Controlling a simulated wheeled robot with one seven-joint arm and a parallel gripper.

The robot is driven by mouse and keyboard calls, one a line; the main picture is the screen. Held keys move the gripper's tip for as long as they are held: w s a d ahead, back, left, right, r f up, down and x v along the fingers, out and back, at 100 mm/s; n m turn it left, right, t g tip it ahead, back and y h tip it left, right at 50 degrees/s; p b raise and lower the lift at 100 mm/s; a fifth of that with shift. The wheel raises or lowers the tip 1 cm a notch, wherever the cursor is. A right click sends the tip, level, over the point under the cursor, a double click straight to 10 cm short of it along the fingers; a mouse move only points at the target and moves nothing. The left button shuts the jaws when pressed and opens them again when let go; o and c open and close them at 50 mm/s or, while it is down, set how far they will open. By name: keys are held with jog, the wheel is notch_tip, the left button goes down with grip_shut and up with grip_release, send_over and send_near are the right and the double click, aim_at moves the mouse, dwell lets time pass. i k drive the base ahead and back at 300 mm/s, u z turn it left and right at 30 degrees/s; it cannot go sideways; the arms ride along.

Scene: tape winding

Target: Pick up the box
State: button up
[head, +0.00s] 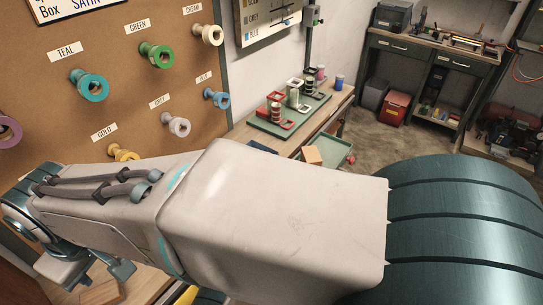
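A small tan wooden block or box (103,292) lies on the wooden surface at the lower left, cut by the bottom edge. My gripper (100,275) is close to it at the end of my arm, mostly hidden by the wrist and the frame edge. One teal-grey finger part shows beside the box, and I cannot tell whether it touches the box or whether the gripper is open.
A pegboard (120,55) with labelled coloured spools stands at the left. The far bench (336,112) carries a green rack (292,128) with spools. A red bin (394,107) sits on the floor by a workbench. My arm covers much of the foreground.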

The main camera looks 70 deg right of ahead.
aim_at(309, 154)
jog(key=z, duration=2.85)
jog(key=k, duration=0.5)
jog(key=z, duration=0.6)
jog(key=i, duration=1.3)
jog(key=u, duration=0.6)
